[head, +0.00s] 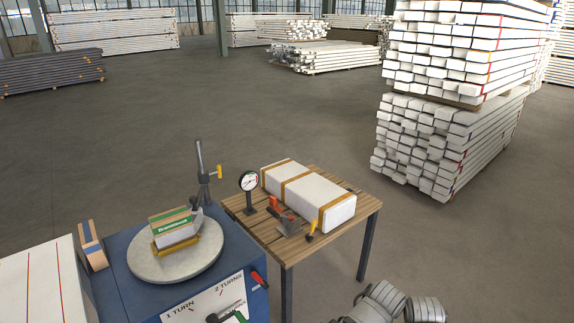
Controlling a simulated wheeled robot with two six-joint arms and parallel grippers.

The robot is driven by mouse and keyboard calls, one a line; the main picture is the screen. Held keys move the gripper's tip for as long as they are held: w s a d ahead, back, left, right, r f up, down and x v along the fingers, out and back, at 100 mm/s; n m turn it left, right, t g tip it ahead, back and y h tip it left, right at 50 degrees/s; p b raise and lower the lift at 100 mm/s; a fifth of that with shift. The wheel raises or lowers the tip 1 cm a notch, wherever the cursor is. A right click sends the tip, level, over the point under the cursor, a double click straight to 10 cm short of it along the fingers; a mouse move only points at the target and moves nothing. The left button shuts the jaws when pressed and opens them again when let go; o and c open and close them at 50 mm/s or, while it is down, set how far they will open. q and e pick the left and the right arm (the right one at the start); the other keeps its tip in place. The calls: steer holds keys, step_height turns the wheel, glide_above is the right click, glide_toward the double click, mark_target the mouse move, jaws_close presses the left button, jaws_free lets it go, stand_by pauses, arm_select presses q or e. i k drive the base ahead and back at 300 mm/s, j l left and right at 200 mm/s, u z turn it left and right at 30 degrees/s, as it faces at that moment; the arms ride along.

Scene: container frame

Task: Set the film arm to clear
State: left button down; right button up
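A grey upright arm with a yellow knob (202,172) stands at the back right of the round turntable and looks like the film arm. Its lower end reaches close to the wrapped block; I cannot tell whether they touch. The grey turntable (150,268) sits on a blue machine (237,262). The block with a green-and-white label (172,222) rests on the turntable in a tan cradle. No label reading "clear" is legible.
The machine's front panel (190,305) reads "1 TURN" and "2 TURNS"; a red handle (258,279) is beside it. A slatted table (285,238) holds a dial gauge (249,181), a strapped white package (310,190) and a red-handled tool (280,212). Open floor lies beyond.

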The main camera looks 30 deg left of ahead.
mark_target(196, 210)
steer(key=u, duration=1.65)
